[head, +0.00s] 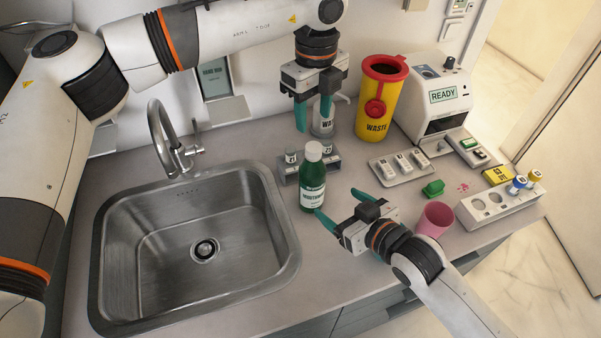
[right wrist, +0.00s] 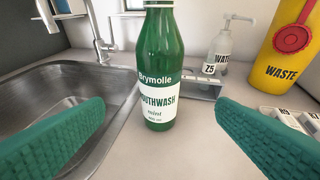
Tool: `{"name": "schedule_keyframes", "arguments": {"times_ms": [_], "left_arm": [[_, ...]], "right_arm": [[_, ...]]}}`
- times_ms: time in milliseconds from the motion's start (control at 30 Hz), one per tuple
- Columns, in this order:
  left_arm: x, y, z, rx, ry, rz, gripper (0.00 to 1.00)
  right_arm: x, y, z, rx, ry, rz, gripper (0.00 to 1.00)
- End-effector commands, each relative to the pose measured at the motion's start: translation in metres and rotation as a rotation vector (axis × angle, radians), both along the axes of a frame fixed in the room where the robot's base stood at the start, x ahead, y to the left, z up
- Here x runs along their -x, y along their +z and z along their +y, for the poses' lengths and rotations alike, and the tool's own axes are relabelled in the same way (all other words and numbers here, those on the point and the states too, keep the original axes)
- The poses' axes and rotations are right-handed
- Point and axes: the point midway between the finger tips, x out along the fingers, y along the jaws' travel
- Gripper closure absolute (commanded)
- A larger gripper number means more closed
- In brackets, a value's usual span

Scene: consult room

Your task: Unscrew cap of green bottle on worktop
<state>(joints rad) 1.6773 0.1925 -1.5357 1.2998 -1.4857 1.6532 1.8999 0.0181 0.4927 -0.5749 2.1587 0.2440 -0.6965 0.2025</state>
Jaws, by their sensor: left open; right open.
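A green bottle (head: 313,178) with a white cap (head: 313,151) and a white mouthwash label stands upright on the worktop (head: 345,270), just right of the sink. In the right wrist view the bottle (right wrist: 160,65) is in the middle and its top is cut off. My right gripper (head: 343,206) is low, at the bottle's right side, open, with its green fingers either side of the bottle in the wrist view. My left gripper (head: 314,115) is open, pointing down, above and behind the bottle, near a clear bottle that it partly hides.
The steel sink (head: 120,275) with a tap (head: 165,140) is at left. A yellow waste bin (head: 378,105) and a white machine marked READY (head: 425,100) stand behind.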

Motion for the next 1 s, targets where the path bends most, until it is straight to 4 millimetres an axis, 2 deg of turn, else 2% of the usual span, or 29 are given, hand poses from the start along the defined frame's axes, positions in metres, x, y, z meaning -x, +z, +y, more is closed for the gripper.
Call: {"name": "schedule_keyframes", "arguments": {"times_ms": [167,700,1000], "left_arm": [[0.000,0.000,-0.001,0.001,-0.002,0.001,0.52],[0.000,0.000,-0.001,0.001,-0.002,0.000,0.52],[0.000,0.000,-0.001,0.001,-0.002,0.000,0.52]], "right_arm": [[-0.009,-0.004,0.006,-0.001,0.000,0.000,0.20],[-0.078,-0.040,0.057,0.000,-0.001,0.000,0.20],[-0.089,-0.046,0.065,0.001,0.000,-0.001,0.20]]}}
